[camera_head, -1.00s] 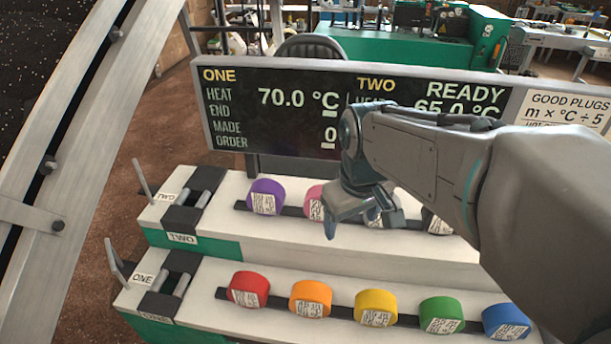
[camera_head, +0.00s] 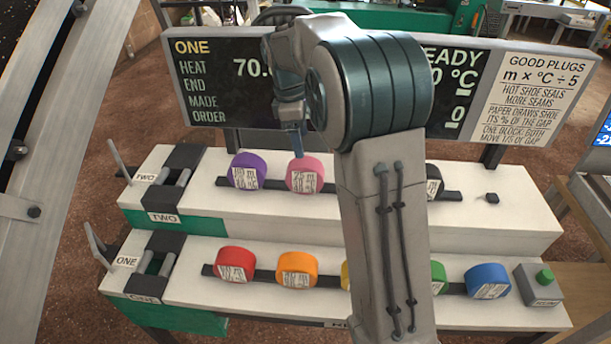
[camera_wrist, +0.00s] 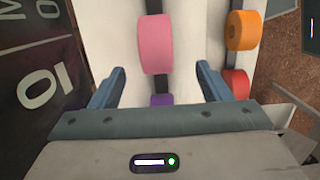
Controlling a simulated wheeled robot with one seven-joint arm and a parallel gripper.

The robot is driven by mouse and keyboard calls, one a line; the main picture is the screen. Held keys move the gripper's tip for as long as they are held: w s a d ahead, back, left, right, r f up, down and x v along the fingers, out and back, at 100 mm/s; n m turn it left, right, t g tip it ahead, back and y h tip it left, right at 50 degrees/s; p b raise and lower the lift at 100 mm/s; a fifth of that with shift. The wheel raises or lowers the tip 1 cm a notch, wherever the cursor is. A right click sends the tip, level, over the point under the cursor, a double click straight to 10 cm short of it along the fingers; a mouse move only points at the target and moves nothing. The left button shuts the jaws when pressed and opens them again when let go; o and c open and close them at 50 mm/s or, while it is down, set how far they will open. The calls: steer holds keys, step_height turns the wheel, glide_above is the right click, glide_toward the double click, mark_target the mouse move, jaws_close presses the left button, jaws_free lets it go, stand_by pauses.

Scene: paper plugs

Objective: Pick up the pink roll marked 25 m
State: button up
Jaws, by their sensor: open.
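The pink roll (camera_head: 305,173) stands on the dark rail of the upper shelf, just right of the purple roll (camera_head: 249,171). Its label shows, but the print is too small to read surely. In the wrist view the pink roll (camera_wrist: 156,43) lies ahead of my gripper, roughly between the lines of its two fingers. My gripper (camera_wrist: 160,85) is open and empty, with the fingers apart on either side. In the head view my gripper (camera_head: 297,150) points down over the pink roll; whether a finger touches it I cannot tell.
The lower shelf holds red (camera_head: 236,264), orange (camera_head: 297,267), yellow, green and blue (camera_head: 488,280) rolls. A black roll (camera_head: 434,181) is partly hidden behind my arm. The display board (camera_head: 215,98) stands close behind the upper shelf.

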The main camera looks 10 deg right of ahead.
glide_above(307, 171)
steer(key=f, duration=0.3)
steer(key=a+f, duration=0.1)
steer(key=f, duration=0.1)
steer(key=shift+s+f, duration=0.1)
steer(key=shift+f, duration=0.2)
steer(key=shift+d+f, duration=0.2)
steer(key=shift+f, duration=1.05)
steer(key=shift+d+f, duration=0.2)
steer(key=shift+f, duration=1.05)
steer(key=c, duration=1.1)
